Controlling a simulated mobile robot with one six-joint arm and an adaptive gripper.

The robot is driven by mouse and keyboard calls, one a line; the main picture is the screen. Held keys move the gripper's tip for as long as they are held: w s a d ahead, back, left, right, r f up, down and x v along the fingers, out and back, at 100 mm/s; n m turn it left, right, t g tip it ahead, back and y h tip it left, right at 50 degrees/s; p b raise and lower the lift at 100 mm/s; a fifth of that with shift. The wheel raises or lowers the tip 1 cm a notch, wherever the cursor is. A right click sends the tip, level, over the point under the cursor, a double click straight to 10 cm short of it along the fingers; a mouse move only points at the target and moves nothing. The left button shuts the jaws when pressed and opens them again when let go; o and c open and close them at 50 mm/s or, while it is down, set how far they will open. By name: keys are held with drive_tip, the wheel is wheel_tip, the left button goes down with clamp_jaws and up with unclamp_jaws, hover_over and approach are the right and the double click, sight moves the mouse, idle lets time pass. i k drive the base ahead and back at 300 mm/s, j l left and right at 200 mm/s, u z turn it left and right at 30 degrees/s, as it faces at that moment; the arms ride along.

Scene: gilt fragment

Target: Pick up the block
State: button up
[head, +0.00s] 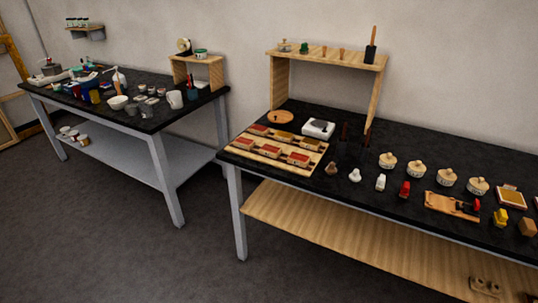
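My gripper is not in view. Which thing is the block is not certain. A yellow block-like piece (500,218) stands at the right of the near black table, and a brown block-shaped piece (527,227) is beside it at the picture's right edge. Several red-topped rectangular pieces lie on a slatted wooden rack (235,149) at the table's left end. A red piece (404,190) stands near the front edge. These things are small and their details are unclear.
The near black table (295,185) also holds several lidded pots (416,169), a wooden board (438,203), a white scale (318,128) and a wooden shelf (330,55). A second cluttered table (152,124) stands at left. Grey floor (120,245) is clear in front.

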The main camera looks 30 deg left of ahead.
sight(295, 158)
drive_tip(key=i+l+z, duration=0.25)
drive_tip(key=i+l, duration=0.2)
drive_tip(key=i+l+z, duration=0.25)
drive_tip(key=i, duration=0.4)
drive_tip(key=l, duration=0.1)
